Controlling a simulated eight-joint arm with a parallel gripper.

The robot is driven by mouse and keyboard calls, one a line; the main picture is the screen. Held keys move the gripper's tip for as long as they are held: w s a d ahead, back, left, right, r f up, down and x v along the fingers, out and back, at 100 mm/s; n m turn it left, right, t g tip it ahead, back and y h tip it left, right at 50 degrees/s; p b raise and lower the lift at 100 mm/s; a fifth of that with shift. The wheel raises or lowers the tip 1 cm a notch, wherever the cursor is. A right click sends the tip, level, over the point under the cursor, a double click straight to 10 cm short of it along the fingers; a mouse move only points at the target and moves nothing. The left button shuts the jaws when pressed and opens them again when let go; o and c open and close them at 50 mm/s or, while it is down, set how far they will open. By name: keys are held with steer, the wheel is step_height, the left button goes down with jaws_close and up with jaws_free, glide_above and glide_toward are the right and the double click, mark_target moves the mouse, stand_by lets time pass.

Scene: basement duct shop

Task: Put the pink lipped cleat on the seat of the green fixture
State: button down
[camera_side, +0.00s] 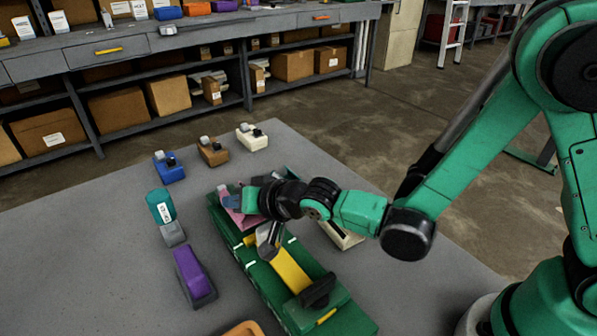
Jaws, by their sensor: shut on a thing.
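The green fixture (318,318) is long and lies diagonally across the grey table, with a yellow bar (290,270) and a black handle-like part (319,290) at its near end. My gripper (240,201) is at the fixture's far end, shut on the pink lipped cleat (237,219). Pink shows beside and below the fingers, over the fixture's far end. The fingers and wrist hide part of the cleat and the seat. I cannot tell whether the cleat touches the seat.
Purple (190,268), teal (161,207), blue (170,172), brown (213,154) and cream (254,142) blocks stand left of and beyond the fixture. A pale piece (340,236) lies under my arm. An orange edge (243,330) shows in front. The table's left is clear.

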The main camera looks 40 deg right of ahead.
steer(key=shift+f, duration=0.25)
steer(key=c, duration=0.9)
jaws_free()
steer(key=shift+o, duration=0.2)
steer(key=shift+s, duration=0.15)
steer(key=v, duration=0.5)
steer(key=shift+r, duration=0.1)
steer(key=s+d+r+n+g+h, duration=0.1)
steer(key=s+d, duration=0.3)
steer(key=d, duration=0.4)
steer(key=s+d+r+n+g+h, duration=0.2)
steer(key=s+d+r+g+h, duration=0.1)
steer(key=d, duration=0.5)
steer(key=shift+s+r, duration=0.55)
steer(key=shift+s, duration=0.2)
